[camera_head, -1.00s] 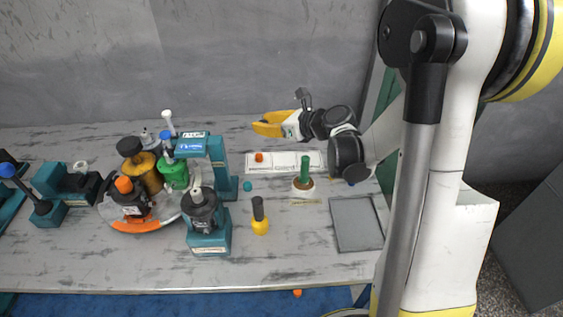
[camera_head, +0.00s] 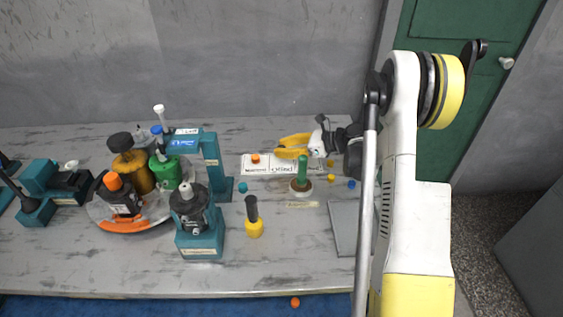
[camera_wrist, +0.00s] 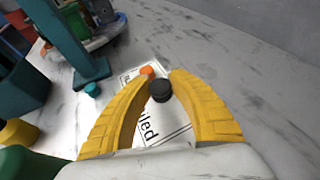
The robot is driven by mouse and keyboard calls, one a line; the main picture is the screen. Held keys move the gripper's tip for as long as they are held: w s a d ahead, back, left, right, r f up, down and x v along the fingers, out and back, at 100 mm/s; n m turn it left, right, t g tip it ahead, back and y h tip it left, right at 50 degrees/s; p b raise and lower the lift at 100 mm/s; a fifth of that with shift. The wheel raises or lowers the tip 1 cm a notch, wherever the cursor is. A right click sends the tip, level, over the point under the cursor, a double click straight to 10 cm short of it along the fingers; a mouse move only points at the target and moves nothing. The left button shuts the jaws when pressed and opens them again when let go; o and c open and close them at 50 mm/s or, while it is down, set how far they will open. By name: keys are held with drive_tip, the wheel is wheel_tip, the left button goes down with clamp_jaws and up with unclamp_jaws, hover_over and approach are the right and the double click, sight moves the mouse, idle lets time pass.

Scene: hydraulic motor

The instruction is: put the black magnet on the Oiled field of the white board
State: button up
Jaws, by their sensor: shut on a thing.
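My gripper (camera_head: 278,148) is shut on the black magnet (camera_wrist: 160,91), a small dark disc between the yellow fingertips in the wrist view. In the head view the magnet cannot be made out. The white board (camera_head: 246,169) lies flat at the back of the table, and my fingers are over its rear edge. Its right field reads "Oiled" (camera_head: 283,170); in the wrist view part of this word (camera_wrist: 147,126) shows between the fingers, nearer the palm than the magnet. An orange magnet (camera_head: 255,158) sits on the board's left field and also shows beyond my fingertips (camera_wrist: 147,71).
A green-handled tool in a round base (camera_head: 301,182) stands just in front of the board. A teal stand (camera_head: 214,165) is to the left. A yellow-based tool (camera_head: 254,222), small coloured discs and a grey plate (camera_head: 343,225) lie nearby. Bare table lies right of the wrist-view fingers.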

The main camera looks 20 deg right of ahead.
sight(281, 161)
wheel_tip(281, 161, down, 4)
drive_tip(key=shift+r+b, duration=0.1)
drive_tip(key=shift+b, duration=0.7)
drive_tip(key=shift+r, duration=0.1)
drive_tip(key=o, duration=0.8)
drive_tip(key=shift+f, duration=0.2)
